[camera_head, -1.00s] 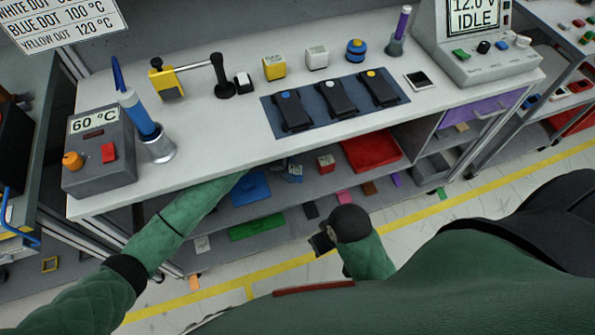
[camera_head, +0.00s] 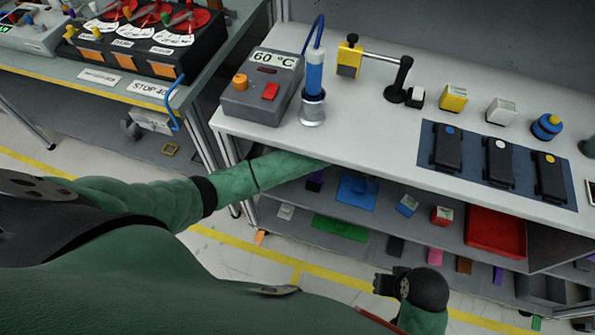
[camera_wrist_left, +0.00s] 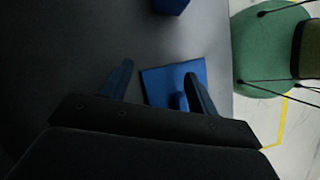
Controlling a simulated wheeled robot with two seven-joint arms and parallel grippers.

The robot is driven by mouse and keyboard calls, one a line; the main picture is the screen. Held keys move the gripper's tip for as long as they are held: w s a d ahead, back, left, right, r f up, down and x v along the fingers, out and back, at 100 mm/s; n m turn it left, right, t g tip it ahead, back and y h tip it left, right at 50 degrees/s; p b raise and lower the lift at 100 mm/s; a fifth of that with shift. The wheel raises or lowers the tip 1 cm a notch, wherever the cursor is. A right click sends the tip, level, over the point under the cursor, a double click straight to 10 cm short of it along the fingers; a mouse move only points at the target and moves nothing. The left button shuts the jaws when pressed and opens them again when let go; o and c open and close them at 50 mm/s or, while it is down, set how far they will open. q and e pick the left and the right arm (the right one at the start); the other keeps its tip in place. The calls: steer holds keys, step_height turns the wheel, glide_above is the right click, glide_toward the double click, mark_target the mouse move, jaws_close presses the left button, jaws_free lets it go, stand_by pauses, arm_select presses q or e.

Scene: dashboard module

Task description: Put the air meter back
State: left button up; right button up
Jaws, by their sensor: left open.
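I cannot tell for sure which item is the air meter. A flat blue plate (camera_head: 357,192) lies on the shelf under the worktop. The left wrist view shows this blue plate (camera_wrist_left: 155,83) with a small blue knob-like part (camera_wrist_left: 181,101) near its lower edge. My left arm reaches under the worktop, which hides its gripper in the head view. In the left wrist view my left gripper (camera_wrist_left: 158,80) is open, with its fingers apart in front of the plate and nothing visibly held. My right gripper (camera_head: 384,284) is low in front of the shelf, its jaws unclear.
The worktop edge (camera_head: 390,172) hangs over my left forearm. A 60 °C station (camera_head: 262,98) stands above.

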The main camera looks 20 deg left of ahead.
arm_select(q)
steer(key=s+m, duration=0.1)
steer(key=s, duration=0.1)
steer(key=s+d+m, duration=0.1)
steer(key=s, duration=0.2)
steer(key=s+m, duration=0.2)
steer(key=shift+s+d+r+t+h, duration=0.1)
steer(key=shift+s+d+t+h, duration=0.2)
steer(key=shift+h, duration=0.1)
steer(key=s+a+r+m+t+y, duration=0.1)
steer(key=s+a+r+m, duration=0.1)
steer(key=s+a+m, duration=0.4)
steer(key=s+a+r+m+t+y, duration=0.2)
steer(key=s+a+m, duration=0.4)
steer(key=s+a, duration=0.9)
steer(key=s+r, duration=0.1)
steer(key=s, duration=0.2)
steer(key=shift+s+a, duration=0.15)
steer(key=shift+s, duration=0.15)
